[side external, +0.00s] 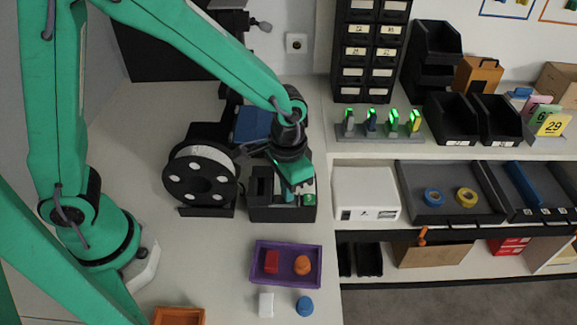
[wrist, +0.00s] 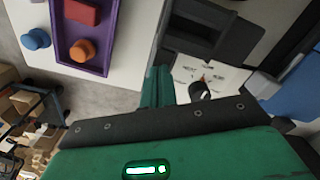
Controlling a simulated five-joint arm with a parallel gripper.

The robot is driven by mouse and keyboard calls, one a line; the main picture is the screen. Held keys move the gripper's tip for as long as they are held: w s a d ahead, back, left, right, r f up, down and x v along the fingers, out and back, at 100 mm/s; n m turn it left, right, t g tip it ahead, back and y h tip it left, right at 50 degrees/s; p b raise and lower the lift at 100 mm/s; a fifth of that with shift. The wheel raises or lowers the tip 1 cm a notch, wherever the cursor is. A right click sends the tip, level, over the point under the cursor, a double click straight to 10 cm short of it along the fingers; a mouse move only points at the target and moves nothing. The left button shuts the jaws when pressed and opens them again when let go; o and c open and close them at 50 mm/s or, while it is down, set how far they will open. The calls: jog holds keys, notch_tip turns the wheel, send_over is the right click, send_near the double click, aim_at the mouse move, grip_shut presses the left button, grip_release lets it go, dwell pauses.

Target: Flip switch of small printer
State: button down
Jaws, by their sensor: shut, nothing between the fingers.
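The dark printer (side external: 262,212) stands on the white table, with a black filament spool (side external: 200,178) at its left and a blue plate (side external: 253,124) behind. In the wrist view, the printer's dark body (wrist: 228,42) lies at the top. A pale panel (wrist: 222,78) with small markings and a red mark lies below it. A short black lever or knob (wrist: 199,90), which looks like the switch, stands over this panel. My gripper (wrist: 158,72) is shut and empty, left of the lever in the wrist view. In the side view my gripper (side external: 302,190) hangs over the printer's right part, hiding the switch. Contact cannot be told.
A purple tray (side external: 286,283) with a red block and an orange knob-like piece lies in front. A white block (side external: 266,304) and a blue piece (side external: 305,306) lie before it.

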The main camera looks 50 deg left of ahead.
jog(key=shift+r, duration=3.5)
jog(key=s+a+r+n+t, duration=0.1)
jog(key=s+a+r+t, duration=0.1)
jog(key=s+a+r, duration=0.3)
jog(key=s+a+r+n+t, duration=0.2)
jog(key=s+a+r, duration=0.3)
jog(key=a, duration=0.5)
jog(key=shift+s+a+r+t, duration=0.35)
jog(key=shift+s+r+t, duration=0.1)
jog(key=shift+t, duration=0.35)
